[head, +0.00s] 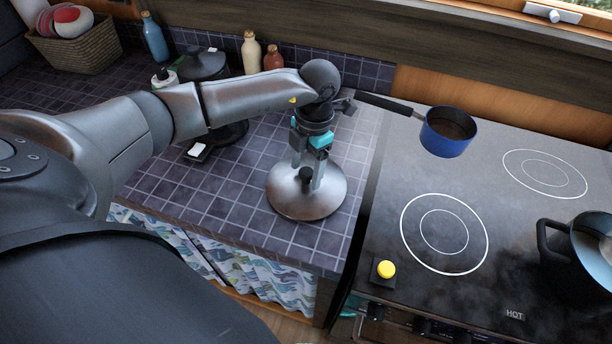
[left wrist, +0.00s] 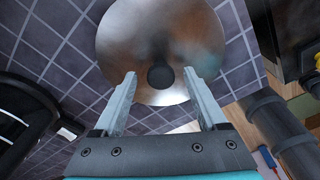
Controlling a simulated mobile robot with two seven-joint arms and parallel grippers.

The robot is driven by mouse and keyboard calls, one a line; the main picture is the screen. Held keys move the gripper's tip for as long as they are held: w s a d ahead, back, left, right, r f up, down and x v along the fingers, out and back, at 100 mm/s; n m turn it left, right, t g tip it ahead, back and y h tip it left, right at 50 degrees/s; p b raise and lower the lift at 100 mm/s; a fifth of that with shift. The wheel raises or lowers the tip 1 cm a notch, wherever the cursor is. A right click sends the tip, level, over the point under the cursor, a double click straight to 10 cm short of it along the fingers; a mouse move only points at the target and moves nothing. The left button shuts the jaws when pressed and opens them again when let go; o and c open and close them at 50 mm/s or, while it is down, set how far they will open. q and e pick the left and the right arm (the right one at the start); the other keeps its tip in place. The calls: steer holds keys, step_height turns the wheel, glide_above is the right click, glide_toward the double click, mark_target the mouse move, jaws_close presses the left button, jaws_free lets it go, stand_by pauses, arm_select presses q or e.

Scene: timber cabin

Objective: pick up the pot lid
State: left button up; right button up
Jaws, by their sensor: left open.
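The pot lid (head: 290,199) is a round silver metal disc with a dark knob (head: 306,173). It lies on the dark tiled counter, left of the stove. My left gripper (head: 307,178) is above the lid, pointing down, with its fingers around or just over the knob. In the left wrist view the lid (left wrist: 125,45) fills the upper middle, and the knob (left wrist: 160,76) sits between the two open fingertips of the gripper (left wrist: 160,80). I see gaps on both sides of the knob. My right gripper is not in view.
A blue saucepan (head: 446,140) with a dark handle stands on the stove (head: 400,180) to the right. A pot (head: 580,240) is at the right edge. A black appliance (head: 205,68) and bottles (head: 251,52) stand behind. The counter's front left is clear.

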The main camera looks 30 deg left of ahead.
arm_select(q)
steer(key=shift+f, duration=0.6)
jaws_close()
stand_by(0.3)
